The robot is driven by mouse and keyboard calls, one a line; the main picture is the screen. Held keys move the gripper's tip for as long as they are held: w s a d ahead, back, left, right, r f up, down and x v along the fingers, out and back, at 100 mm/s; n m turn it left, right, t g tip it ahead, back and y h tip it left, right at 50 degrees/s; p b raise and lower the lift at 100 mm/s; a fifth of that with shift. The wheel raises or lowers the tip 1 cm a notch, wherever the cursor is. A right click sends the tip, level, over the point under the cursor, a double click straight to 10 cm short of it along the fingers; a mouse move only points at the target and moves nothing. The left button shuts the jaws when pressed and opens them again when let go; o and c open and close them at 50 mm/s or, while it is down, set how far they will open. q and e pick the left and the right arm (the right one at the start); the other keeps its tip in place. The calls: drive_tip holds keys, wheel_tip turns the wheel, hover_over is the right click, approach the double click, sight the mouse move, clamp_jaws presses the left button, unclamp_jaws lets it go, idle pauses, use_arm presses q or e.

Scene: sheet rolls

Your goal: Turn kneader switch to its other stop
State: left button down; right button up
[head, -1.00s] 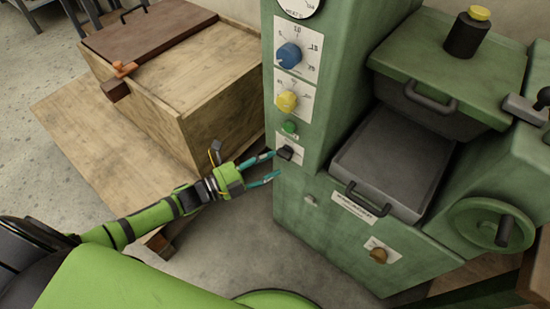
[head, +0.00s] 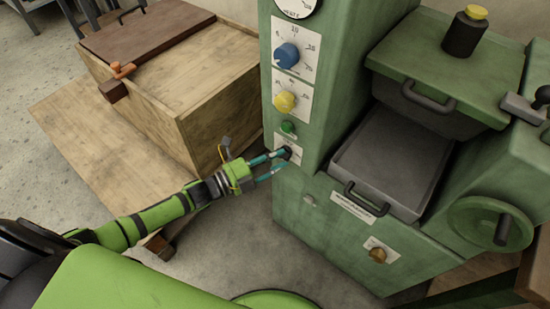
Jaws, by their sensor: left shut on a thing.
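The kneader switch (head: 288,151) is a small black knob on a white label plate, low on the narrow left part of the green machine (head: 330,205). My left gripper (head: 284,159) reaches it from the left, with its teal fingers around the knob and shut on it. The fingers partly hide the knob, so I cannot tell which way it points. My right gripper is not in view.
Above the switch are a green button (head: 288,127), a yellow knob (head: 284,102) and a blue knob (head: 287,55). A grey tray (head: 390,160) sits to the right. A wooden chest (head: 205,95) stands to the left, close behind my gripper.

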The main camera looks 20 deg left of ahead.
use_arm(q)
drive_tip(key=shift+f, duration=0.1)
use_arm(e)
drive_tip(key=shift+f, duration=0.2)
use_arm(q)
drive_tip(key=n+t+y+b, duration=0.1)
drive_tip(key=n+t, duration=0.1)
drive_tip(key=n, duration=0.5)
drive_tip(key=n+t+y+b, duration=0.1)
drive_tip(key=n+t+b, duration=0.1)
drive_tip(key=n, duration=0.5)
drive_tip(key=d+n+t+y+b, duration=0.1)
drive_tip(key=n+t+y, duration=0.1)
drive_tip(key=n, duration=0.5)
drive_tip(key=shift+s+d+f+n+t+b, duration=0.1)
drive_tip(key=shift+s+n+t+b, duration=0.15)
drive_tip(key=shift+t, duration=0.55)
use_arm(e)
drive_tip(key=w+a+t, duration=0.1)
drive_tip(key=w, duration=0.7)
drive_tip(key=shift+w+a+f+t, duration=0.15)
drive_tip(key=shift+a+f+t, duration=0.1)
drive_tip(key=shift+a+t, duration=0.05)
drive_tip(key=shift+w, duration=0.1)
use_arm(q)
drive_tip(key=shift+n, duration=0.35)
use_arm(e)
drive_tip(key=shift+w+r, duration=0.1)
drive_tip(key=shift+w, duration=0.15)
